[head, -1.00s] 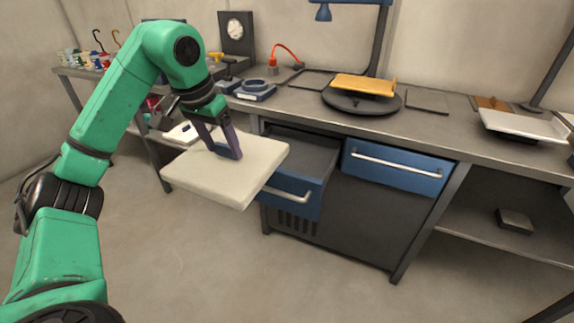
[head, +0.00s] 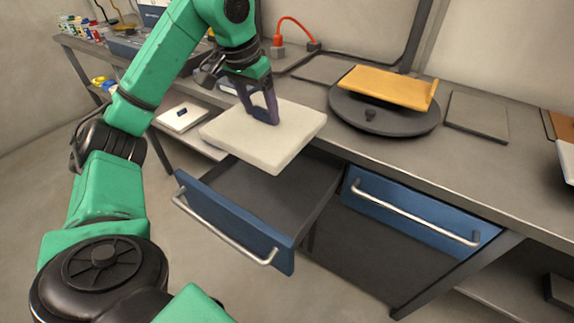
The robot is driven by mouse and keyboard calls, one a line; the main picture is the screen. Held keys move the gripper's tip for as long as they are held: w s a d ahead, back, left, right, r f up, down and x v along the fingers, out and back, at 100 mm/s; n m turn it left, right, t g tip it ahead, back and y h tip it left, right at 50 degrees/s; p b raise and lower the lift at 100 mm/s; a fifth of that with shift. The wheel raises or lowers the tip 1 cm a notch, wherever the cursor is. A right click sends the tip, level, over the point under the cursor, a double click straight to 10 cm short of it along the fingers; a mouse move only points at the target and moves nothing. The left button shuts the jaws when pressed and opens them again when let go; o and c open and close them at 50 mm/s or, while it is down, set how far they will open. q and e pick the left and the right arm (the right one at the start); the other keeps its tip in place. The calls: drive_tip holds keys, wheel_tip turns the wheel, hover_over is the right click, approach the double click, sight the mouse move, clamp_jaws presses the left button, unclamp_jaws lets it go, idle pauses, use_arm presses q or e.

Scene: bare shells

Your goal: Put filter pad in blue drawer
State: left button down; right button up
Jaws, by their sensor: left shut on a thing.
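The filter pad (head: 240,137) is a thick, cream-white square slab in the head view. My left gripper (head: 266,118) is shut on the filter pad near its far edge and holds it roughly flat, in the air. The pad is over the rear part of an open blue drawer (head: 228,222) and covers part of its opening. The drawer's dark inside shows in front of the pad and looks empty there; the part under the pad is hidden. A second blue drawer (head: 408,223), to the right, is closed. My right gripper is not in view.
The grey bench top (head: 385,158) runs behind the drawers. On it are a dark round turntable (head: 383,122) bearing an orange tray (head: 391,88), and a flat dark plate (head: 477,116). A lower shelf on the left holds a white item (head: 182,117).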

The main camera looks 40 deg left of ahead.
sight(261, 124)
use_arm(q)
drive_tip(key=f+b, duration=0.2)
drive_tip(key=f, duration=0.1)
drive_tip(key=shift+s, duration=0.2)
drive_tip(key=f+b, duration=0.1)
drive_tip(key=f, duration=0.3)
drive_tip(key=f+b, duration=0.2)
drive_tip(key=f, duration=0.3)
drive_tip(key=f+b, duration=0.2)
drive_tip(key=f, duration=0.3)
drive_tip(key=shift+s, duration=0.3)
drive_tip(key=shift+f, duration=1.2)
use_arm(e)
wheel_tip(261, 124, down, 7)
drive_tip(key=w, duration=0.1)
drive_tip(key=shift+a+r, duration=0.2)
use_arm(q)
drive_tip(key=shift+b, duration=0.3)
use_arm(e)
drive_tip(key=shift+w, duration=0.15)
use_arm(q)
drive_tip(key=shift+f, duration=0.1)
unclamp_jaws()
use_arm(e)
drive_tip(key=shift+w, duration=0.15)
